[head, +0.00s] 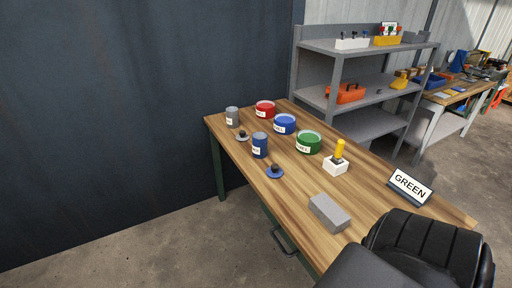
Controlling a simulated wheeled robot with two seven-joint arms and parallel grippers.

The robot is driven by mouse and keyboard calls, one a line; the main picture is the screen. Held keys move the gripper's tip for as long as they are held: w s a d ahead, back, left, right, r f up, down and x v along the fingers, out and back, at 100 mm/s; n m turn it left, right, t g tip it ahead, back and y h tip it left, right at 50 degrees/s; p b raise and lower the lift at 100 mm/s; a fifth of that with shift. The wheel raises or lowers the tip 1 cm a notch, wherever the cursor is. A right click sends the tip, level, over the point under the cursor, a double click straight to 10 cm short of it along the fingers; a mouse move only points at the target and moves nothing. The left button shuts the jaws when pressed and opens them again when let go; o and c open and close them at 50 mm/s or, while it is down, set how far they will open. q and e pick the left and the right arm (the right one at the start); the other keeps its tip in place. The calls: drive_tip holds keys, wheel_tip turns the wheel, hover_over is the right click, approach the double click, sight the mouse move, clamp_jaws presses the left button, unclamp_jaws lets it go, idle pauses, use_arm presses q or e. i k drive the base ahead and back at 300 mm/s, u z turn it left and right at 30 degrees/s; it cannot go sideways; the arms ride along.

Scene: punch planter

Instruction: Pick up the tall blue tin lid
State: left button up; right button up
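A flat blue lid (275,173) with a dark knob lies on the wooden table, near its left edge. The tall blue tin (260,146) stands upright just behind it, with a white label on its side. The lid is apart from the tin and lies on the tabletop. Neither of my grippers shows in the head view.
A grey tin (232,117) and grey lid (242,137) are farther back. Red (265,110), blue (285,125) and green (308,143) labelled pots stand beyond. A yellow-handled tool (339,150) sits in a white block (335,167). A grey block (330,213) and GREEN sign (410,186) are nearer.

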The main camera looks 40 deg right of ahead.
sight(274, 171)
drive_tip(key=z, duration=1.45)
